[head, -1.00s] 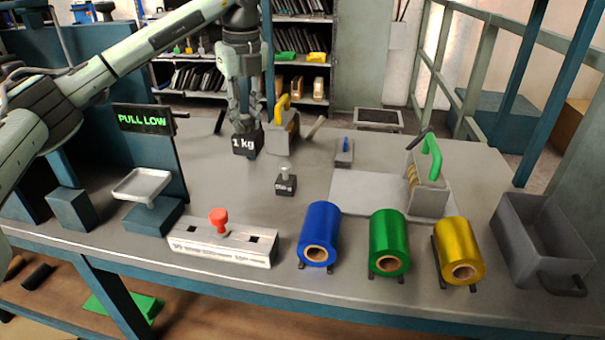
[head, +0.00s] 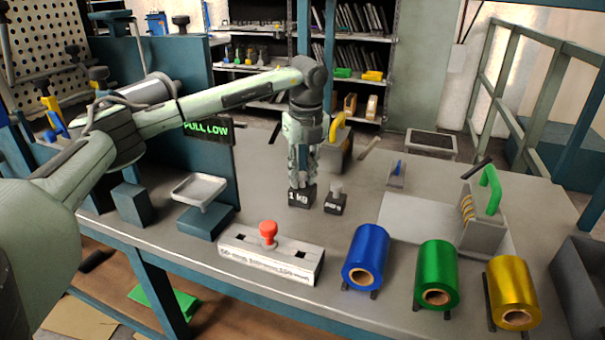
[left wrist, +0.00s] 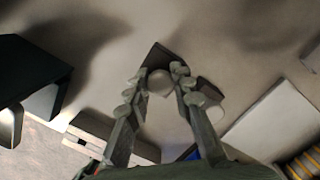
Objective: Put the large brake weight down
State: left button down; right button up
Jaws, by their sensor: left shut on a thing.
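The large brake weight (head: 301,196) is a dark block marked "1 kg". It is at the middle of the grey table, with its base at or very near the table top; I cannot tell whether it touches. My left gripper (head: 302,178) points down from above and is shut on the top of this weight. My right gripper is not in view.
A white block with a red knob (head: 269,232) lies in front. Blue (head: 367,255), green (head: 437,275) and yellow (head: 513,292) foil rolls line the front right. A scale pan (head: 201,189) and a "PULL LOW" panel (head: 212,131) stand left.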

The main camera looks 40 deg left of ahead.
aim_at(305, 179)
pick_arm(q)
jog(key=shift+r, duration=0.1)
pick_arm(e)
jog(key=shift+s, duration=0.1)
pick_arm(q)
jog(key=c, duration=1.7)
grip_release()
jog(key=o, duration=0.4)
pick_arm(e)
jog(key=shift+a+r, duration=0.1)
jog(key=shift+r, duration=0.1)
pick_arm(q)
jog(key=r, duration=0.4)
jog(key=shift+s+d+r, duration=0.1)
jog(key=shift+d+r, duration=0.1)
jog(key=shift+d, duration=0.1)
jog(key=r, duration=0.7)
jog(key=shift+s+d+r+b, duration=0.25)
jog(key=shift+s+d+b, duration=0.05)
jog(key=shift+d+b, duration=0.05)
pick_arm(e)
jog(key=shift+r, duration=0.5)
